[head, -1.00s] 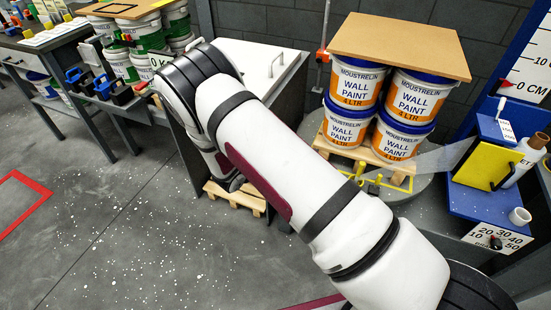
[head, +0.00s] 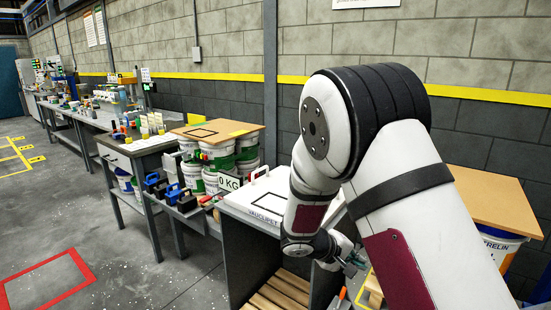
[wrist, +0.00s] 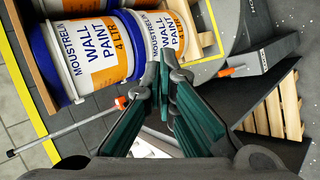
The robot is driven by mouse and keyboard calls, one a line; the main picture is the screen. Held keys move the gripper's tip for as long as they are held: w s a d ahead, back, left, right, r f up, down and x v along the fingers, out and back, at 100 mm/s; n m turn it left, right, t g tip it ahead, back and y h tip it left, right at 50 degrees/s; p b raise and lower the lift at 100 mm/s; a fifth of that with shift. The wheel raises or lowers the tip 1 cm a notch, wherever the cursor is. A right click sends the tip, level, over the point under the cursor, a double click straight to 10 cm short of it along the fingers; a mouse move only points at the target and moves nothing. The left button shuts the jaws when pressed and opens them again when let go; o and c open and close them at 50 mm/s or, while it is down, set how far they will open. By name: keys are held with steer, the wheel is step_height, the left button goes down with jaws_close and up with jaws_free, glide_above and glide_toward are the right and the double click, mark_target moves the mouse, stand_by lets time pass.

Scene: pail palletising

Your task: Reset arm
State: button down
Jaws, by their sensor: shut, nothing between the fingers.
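My arm is folded up in the head view, with its elbow high and the forearm hanging down. My gripper (head: 352,262) is at its lower end, small and partly cut off from clear sight by the arm. In the wrist view my gripper (wrist: 167,68) shows green fingers drawn together with nothing between them. White wall paint pails (wrist: 88,48) with blue rims and orange labels lie beyond the fingertips, apart from them. In the head view one pail (head: 500,244) shows under a brown board (head: 495,203), mostly hidden behind my arm.
A white-topped stand (head: 258,207) with a wooden pallet (head: 275,296) beneath it is left of my gripper. The grey floor at left is open.

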steer(key=s+d+r+m+g+y+p, duration=0.1)
steer(key=s+d+r+m+y+p, duration=0.1)
steer(key=s+r, duration=0.75)
steer(key=s+d+r+m+g+y+p, duration=0.1)
steer(key=s+d+r+m+g+y, duration=0.1)
steer(key=s+r, duration=0.75)
steer(key=s+a+r+t+y+p, duration=0.1)
steer(key=s+a+r+y+p, duration=0.1)
steer(key=s, duration=0.7)
steer(key=s+a+r+t+y+p, duration=0.1)
steer(key=s+a+r+y+p, duration=0.1)
steer(key=s+r, duration=0.5)
steer(key=shift+s+a+m+t+y, duration=0.35)
steer(key=shift+s+a+y, duration=0.35)
steer(key=shift+s+a, duration=0.45)
